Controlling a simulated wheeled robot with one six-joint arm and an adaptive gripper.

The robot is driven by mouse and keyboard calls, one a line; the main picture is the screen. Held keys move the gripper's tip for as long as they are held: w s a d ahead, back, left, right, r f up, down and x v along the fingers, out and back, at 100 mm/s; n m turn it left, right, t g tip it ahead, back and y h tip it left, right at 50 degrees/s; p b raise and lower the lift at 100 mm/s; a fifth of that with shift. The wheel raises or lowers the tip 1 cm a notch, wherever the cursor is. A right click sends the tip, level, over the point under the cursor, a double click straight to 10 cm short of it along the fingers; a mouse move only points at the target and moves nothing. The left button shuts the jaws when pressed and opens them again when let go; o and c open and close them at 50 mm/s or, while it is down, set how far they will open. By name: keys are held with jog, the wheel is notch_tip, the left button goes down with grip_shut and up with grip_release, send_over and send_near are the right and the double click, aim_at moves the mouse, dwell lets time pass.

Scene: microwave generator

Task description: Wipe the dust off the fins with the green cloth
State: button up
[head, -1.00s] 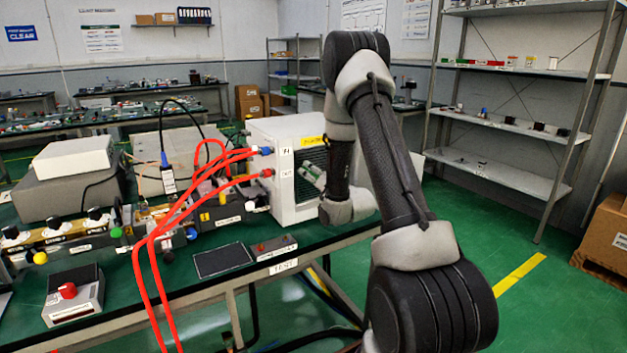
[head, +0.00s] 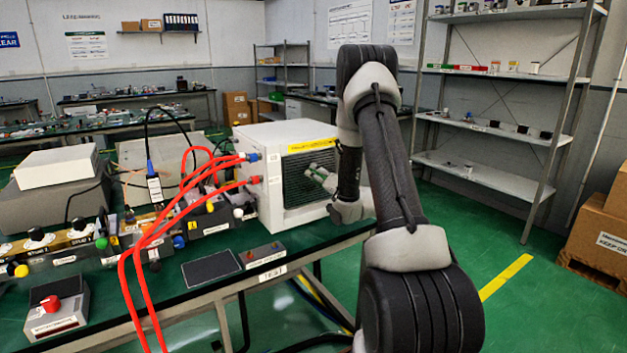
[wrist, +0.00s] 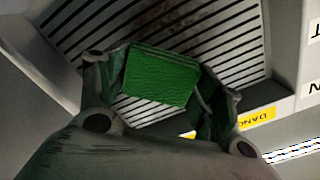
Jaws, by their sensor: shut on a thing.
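The fins (head: 305,165) are a dark slatted panel on the front of a white box (head: 285,208) at the end of the bench. In the wrist view the fins (wrist: 190,32) are light and dark stripes, with a brownish dusty patch (wrist: 175,18) near the top. The green cloth (wrist: 160,76) is a folded pad between the two fingers of my gripper (wrist: 160,88), which is shut on it. The cloth lies in front of the fins; I cannot tell whether it touches them. In the head view my gripper (head: 320,178) is at the fins' right part, and the cloth is hidden.
Red hoses (head: 150,235) run from the box's left side over the bench. A yellow label (head: 312,144) sits above the fins. A dark pad (head: 211,268) and a small switch box (head: 263,256) lie on the bench's front edge. Metal shelves (head: 490,125) stand at the right.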

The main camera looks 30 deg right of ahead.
jog(key=shift+w+d, duration=0.2)
jog(key=shift+d, duration=2.1)
jog(key=shift+s, duration=0.1)
jog(key=shift+s+d, duration=0.1)
jog(key=shift+s, duration=2.8)
jog(key=s, duration=0.3)
